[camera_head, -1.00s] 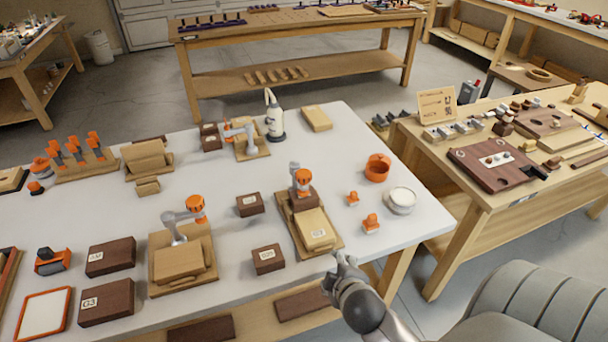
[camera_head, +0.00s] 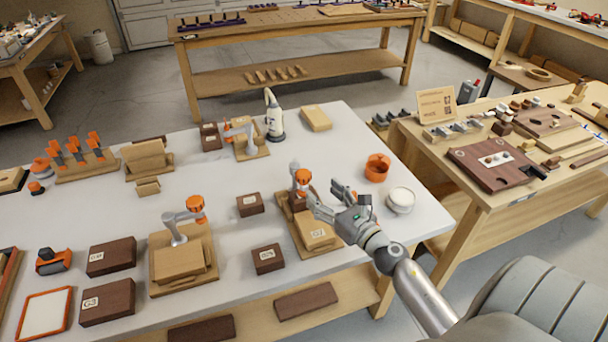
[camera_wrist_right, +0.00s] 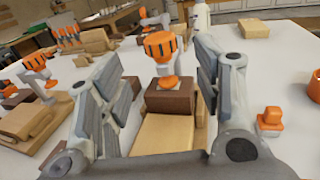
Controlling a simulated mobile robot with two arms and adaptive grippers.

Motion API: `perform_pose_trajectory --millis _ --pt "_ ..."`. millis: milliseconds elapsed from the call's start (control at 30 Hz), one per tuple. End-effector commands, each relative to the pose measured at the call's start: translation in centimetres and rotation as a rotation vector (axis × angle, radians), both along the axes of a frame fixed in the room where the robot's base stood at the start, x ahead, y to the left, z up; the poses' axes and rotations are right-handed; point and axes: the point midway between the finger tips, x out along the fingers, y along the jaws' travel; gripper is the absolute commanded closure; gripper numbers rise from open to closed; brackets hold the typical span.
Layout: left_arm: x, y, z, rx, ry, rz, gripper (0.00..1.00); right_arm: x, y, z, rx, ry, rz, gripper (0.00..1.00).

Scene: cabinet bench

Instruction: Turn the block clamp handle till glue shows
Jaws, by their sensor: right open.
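The block clamp has an orange handle (camera_head: 303,177) on a grey arm and stands on a wooden base right of the table's middle. The handle also shows in the right wrist view (camera_wrist_right: 160,46). A dark brown block (camera_wrist_right: 170,98) sits beneath it, with a light wood block (camera_head: 317,236) in front. No glue can be made out at the blocks. My right gripper (camera_head: 324,195) is open and empty, just right of and in front of the handle. In the wrist view its fingers (camera_wrist_right: 157,68) lie either side of the handle, apparently short of it. My left gripper is not in view.
Another orange-handled clamp (camera_head: 195,204) stands to the left, and one (camera_head: 228,130) farther back. Dark blocks (camera_head: 267,258) lie beside the near clamp. An orange cup (camera_head: 377,167), a white bowl (camera_head: 400,200) and an orange-topped piece (camera_wrist_right: 270,120) are to the right.

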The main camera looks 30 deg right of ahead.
Motion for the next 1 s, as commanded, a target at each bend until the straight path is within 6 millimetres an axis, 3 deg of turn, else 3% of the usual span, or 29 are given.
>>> perform_pose_trajectory --millis 300,500,967,1000 --pt "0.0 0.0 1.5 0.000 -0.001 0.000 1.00 5.7 0.2 0.3 0.005 -0.003 -0.001 0.41" --pt "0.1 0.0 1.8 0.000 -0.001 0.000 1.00 8.2 0.2 0.2 0.006 -0.003 -0.002 0.41" --pt "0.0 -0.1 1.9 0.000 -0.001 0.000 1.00 9.3 0.3 0.1 0.005 -0.001 -0.001 0.41" --pt "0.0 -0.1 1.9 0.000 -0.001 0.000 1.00 9.3 0.3 0.1 0.005 -0.001 -0.001 0.45"
